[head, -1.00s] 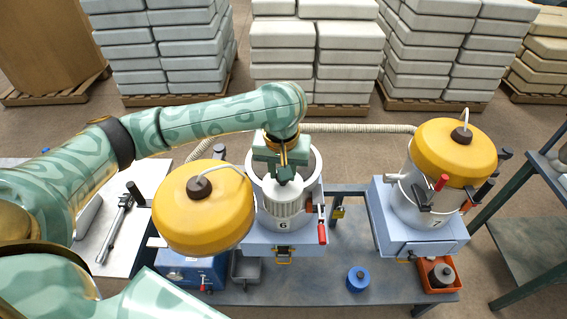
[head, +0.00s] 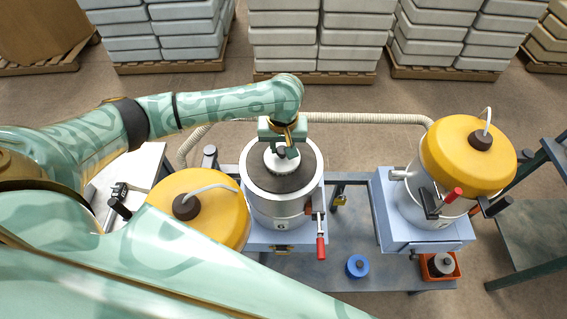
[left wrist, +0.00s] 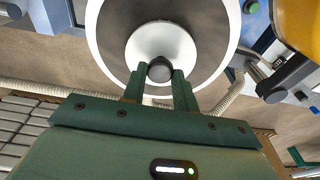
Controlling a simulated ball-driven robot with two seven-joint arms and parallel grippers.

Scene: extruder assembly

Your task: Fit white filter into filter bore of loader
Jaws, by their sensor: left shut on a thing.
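The white filter (head: 280,164) shows only its round white top with a dark knob; the ribbed body is hidden, and it appears to sit down inside loader 6 (head: 278,206). A dark grey-brown ring (head: 299,178) surrounds the top inside the loader's rim. My left gripper (head: 285,151) is above the loader, its fingers shut on the knob. In the left wrist view, the fingers (left wrist: 160,76) grip the dark knob, with the filter's white disc (left wrist: 160,42) behind it, roughly centred in the ring. I cannot tell how deep the filter is seated. My right gripper is not in view.
Loader 6's yellow lid (head: 203,215) is swung open to the left. Loader 7 (head: 425,208) stands at the right with its yellow lid (head: 466,158) on. A red-handled clamp (head: 320,246) is on loader 6's front right. A blue cylinder (head: 357,266) is on the bench.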

